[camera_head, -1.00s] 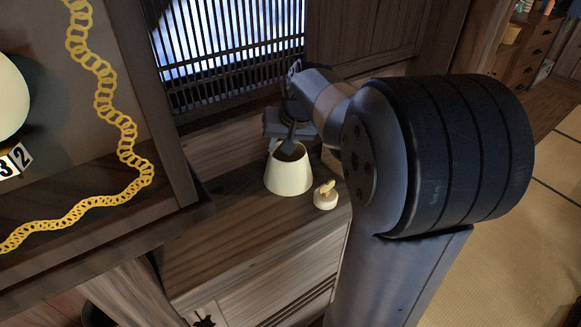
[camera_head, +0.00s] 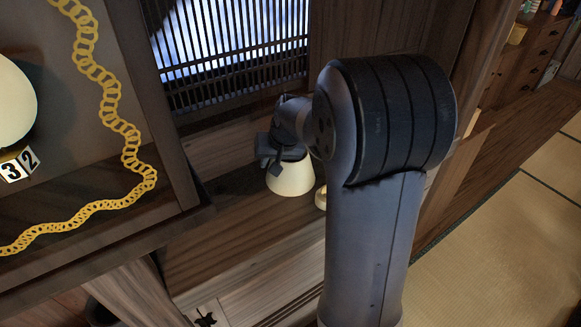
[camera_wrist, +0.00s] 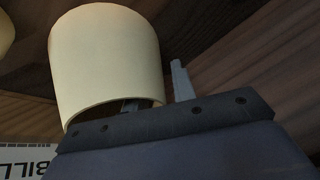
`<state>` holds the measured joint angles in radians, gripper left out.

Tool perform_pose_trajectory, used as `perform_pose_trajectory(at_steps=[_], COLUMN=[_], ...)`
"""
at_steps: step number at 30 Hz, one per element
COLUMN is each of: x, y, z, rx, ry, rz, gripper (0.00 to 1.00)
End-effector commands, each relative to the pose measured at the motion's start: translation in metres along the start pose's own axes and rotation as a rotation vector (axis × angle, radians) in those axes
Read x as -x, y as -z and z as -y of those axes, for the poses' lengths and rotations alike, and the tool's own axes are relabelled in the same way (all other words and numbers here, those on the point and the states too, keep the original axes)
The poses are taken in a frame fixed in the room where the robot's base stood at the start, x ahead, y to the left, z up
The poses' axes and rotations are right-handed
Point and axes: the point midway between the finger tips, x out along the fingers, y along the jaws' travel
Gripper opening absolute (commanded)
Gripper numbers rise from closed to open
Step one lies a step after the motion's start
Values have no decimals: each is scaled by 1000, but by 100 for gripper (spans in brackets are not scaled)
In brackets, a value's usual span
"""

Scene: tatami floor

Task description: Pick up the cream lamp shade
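The cream lamp shade (camera_head: 291,179) stands on the wooden cabinet top in the head view. In the wrist view the shade (camera_wrist: 105,55) fills the upper left, its rim towards my gripper. My gripper (camera_head: 277,165) is at the shade's upper rim. In the wrist view its fingers (camera_wrist: 155,93) are apart. One finger goes in at the shade's opening and its tip is hidden by the wall. The other finger is outside, to the right of the wall, with a small gap showing.
A small cream object (camera_head: 321,197) stands just right of the shade, partly hidden by my arm. A shelf with a yellow chain (camera_head: 125,135), a rounded cream object (camera_head: 12,105) and number blocks (camera_head: 18,164) is at left. A slatted window (camera_head: 235,45) is behind. A printed label (camera_wrist: 28,160) shows in the wrist view.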

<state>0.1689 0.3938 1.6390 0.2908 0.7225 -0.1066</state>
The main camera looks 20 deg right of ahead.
Motion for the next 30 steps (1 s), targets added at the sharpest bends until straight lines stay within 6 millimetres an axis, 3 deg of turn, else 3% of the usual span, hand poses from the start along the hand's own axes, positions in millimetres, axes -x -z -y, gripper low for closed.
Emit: perform_pose_trajectory(at_steps=[9, 23, 30], x=[0, 1, 14], y=[0, 0, 2], z=[0, 0, 1], rx=[0, 0, 1], ry=[0, 0, 1], rz=[0, 0, -4], gripper=[0, 0, 0])
